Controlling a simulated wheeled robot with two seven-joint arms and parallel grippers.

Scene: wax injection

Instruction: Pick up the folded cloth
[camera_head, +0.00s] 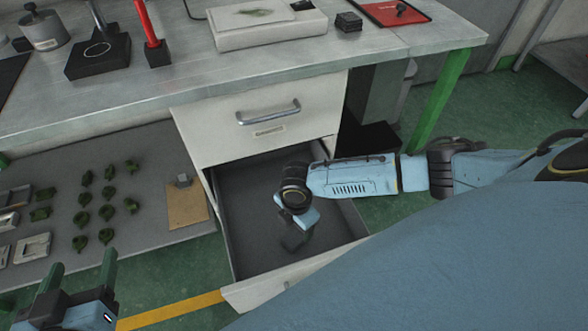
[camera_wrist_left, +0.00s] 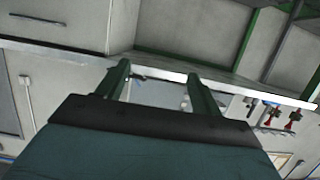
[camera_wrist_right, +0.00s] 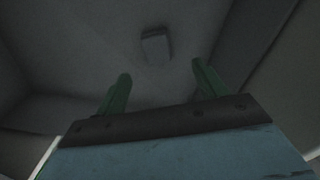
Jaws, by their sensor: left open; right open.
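A small grey block-like thing (camera_wrist_right: 155,46), perhaps the folded cloth, lies on the floor of the open drawer in the right wrist view. It is dim, and I cannot make out folds. In the head view I cannot pick it out; my right arm covers part of the drawer. My right gripper (camera_wrist_right: 160,72) points down into the drawer, open and empty, with the grey thing ahead of its fingertips and apart from them. It also shows in the head view (camera_head: 295,238). My left gripper (camera_head: 80,270) is open and empty at the lower left, away from the drawer.
The open drawer (camera_head: 245,205) has walls around my right gripper. A closed drawer (camera_head: 265,140) with a handle is above it, under the worktop (camera_head: 200,78). Several green pieces (camera_head: 108,212) and a brown board (camera_head: 187,208) lie on the low shelf at left.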

